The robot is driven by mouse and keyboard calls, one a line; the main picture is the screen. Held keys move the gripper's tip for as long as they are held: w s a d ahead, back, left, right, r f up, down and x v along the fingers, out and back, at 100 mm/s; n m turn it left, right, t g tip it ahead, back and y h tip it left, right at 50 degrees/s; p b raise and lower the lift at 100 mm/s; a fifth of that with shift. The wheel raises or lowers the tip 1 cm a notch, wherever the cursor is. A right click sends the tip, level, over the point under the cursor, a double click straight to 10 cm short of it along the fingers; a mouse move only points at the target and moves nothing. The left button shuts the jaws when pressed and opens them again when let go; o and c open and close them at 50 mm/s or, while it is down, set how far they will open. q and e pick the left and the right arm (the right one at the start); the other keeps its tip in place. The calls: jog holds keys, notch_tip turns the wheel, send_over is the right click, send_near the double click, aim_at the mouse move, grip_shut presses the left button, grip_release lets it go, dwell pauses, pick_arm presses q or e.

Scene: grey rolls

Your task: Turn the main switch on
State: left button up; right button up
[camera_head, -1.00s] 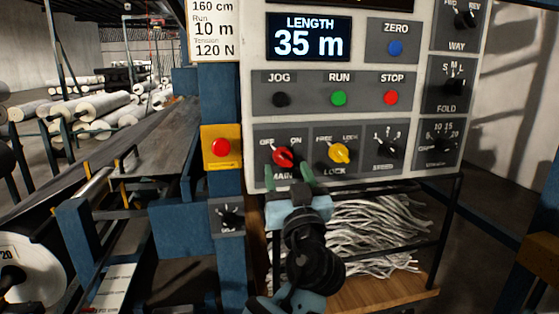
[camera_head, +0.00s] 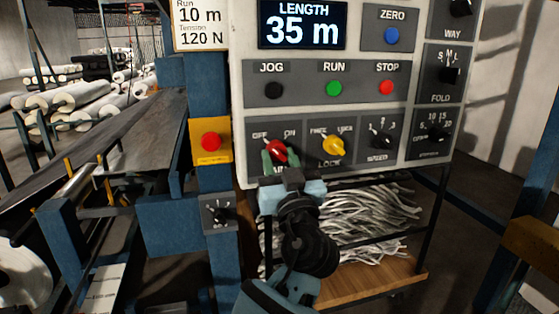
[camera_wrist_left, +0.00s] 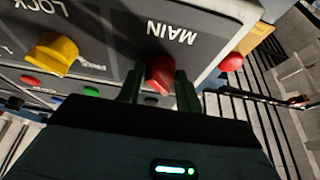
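The red main switch knob (camera_head: 277,150) is at the lower left of the control panel, between the OFF and ON marks. It appears tilted toward OFF. My left gripper (camera_head: 279,160) is in front of it, coming from below, with green fingers. In the left wrist view the fingers of my left gripper (camera_wrist_left: 160,88) stand apart on both sides of the red knob (camera_wrist_left: 160,74). The right finger is very close to the knob; contact cannot be told. The fingers partly hide the MAIN label in the head view. My right gripper is not in view.
The yellow lock knob (camera_head: 333,146) is just right of the red knob. A red button on a yellow box (camera_head: 211,141) is to the left. JOG, RUN and STOP buttons sit above. A shelf with white strands (camera_head: 365,225) is below the panel.

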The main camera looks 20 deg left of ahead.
pick_arm(q)
jog(key=c, duration=0.3)
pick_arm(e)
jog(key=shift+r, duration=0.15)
